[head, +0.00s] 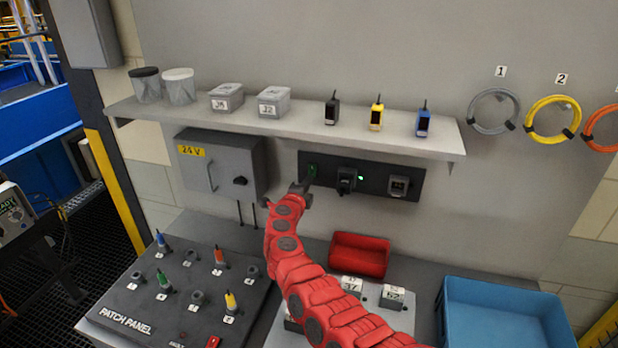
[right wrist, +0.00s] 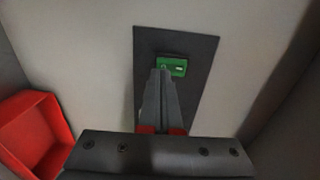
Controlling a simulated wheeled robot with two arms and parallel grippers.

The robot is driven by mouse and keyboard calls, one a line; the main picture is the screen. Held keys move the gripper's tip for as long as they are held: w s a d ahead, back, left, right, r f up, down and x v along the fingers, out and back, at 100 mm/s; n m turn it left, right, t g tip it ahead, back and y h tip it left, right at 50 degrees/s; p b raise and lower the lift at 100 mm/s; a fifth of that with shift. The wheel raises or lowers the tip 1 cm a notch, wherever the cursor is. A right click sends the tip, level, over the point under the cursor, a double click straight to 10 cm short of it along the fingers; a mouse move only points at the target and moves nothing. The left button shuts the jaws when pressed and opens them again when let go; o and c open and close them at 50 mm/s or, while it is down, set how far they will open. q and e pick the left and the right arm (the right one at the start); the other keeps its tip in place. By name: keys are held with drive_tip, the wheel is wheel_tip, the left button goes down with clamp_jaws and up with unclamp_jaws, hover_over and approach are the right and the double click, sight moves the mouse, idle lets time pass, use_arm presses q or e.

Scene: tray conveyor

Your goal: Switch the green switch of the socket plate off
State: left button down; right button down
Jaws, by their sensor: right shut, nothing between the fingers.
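The dark socket plate (head: 330,178) is on the wall below the shelf. Its green switch (head: 312,170) is at the left end; it also shows in the right wrist view (right wrist: 178,66), on the plate (right wrist: 205,50). My right gripper (head: 306,182) is shut and empty, its fingertips (right wrist: 162,72) at the left part of the switch's lower edge. I cannot tell whether they touch it. The fingers hide part of the plate below the switch. A plug and a socket with a small green light sit farther right on the plate. My left gripper is not in view.
A shelf (head: 255,121) with jars, boxes and small devices juts out above the plate. A grey 24 V box (head: 222,165) is to its left. Below are a patch panel (head: 180,300), a red bin (head: 360,256) and a blue crate (head: 500,285).

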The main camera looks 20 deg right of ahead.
drive_tip(key=shift+x, duration=0.95)
drive_tip(key=shift+w+d+b, duration=0.1)
drive_tip(key=shift+w+b, duration=0.05)
drive_tip(key=shift+b, duration=0.8)
